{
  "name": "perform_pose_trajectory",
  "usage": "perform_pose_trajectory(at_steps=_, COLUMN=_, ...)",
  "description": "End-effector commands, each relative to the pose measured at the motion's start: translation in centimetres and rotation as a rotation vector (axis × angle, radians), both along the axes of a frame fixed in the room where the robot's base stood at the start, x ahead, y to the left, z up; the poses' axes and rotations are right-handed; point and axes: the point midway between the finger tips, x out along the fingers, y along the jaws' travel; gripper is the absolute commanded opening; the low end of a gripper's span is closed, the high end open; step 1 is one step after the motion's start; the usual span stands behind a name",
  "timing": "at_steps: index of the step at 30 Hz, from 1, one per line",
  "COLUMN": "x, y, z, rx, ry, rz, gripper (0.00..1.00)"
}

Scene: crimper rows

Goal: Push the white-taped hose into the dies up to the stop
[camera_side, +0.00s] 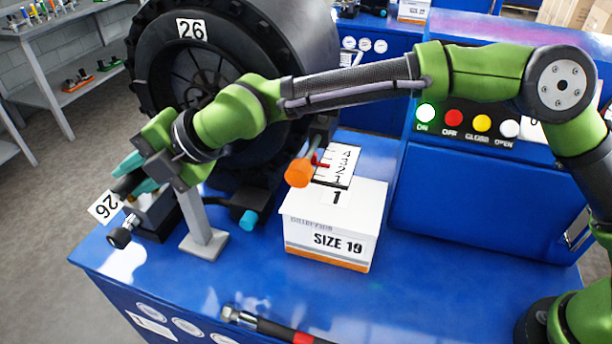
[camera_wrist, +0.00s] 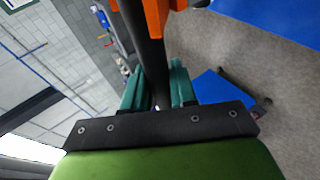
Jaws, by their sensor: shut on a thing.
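My gripper (camera_side: 134,176) is at the far left in the side view, in front of the crimper (camera_side: 235,40). The crimper is a large black ring-shaped head marked 26. In the wrist view, the teal fingers (camera_wrist: 158,82) are shut on a long black hose (camera_wrist: 150,50). It runs away from the fingers, between orange parts (camera_wrist: 158,12) at the top edge. I cannot tell whether those orange parts are the dies. White tape is not visible on the held hose. In the side view only a short dark piece shows at the fingertips, and the hose's end is hidden.
A grey stand (camera_side: 200,228) and a black part with a cyan end (camera_side: 249,219) are near the gripper. A white SIZE 19 box (camera_side: 338,222) and an orange knob (camera_side: 299,173) stand mid-bench. A red-banded hose (camera_side: 276,329) lies in front. The ON button (camera_side: 426,113) glows green.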

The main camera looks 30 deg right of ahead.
Motion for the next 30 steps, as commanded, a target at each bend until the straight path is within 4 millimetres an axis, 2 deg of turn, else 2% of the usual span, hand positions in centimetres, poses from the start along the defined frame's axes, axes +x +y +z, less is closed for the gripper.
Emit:
perform_pose_trajectory(at_steps=15, x=0.1, y=0.0, z=1.6, rx=0.016, ry=0.006, rz=0.000, gripper=0.00)
perform_pose_trajectory(at_steps=23, x=0.1, y=0.0, z=1.7, rx=0.017, ry=0.008, rz=0.001, gripper=0.00)
perform_pose_trajectory(at_steps=24, x=0.1, y=0.0, z=1.7, rx=0.017, ry=0.008, rz=0.001, gripper=0.31)
perform_pose_trajectory(at_steps=29, x=0.0, y=0.0, z=1.6, rx=0.016, ry=0.010, rz=0.000, gripper=0.56)
perform_pose_trajectory(at_steps=30, x=0.0, y=0.0, z=1.6, rx=0.016, ry=0.011, rz=-0.001, gripper=0.56)
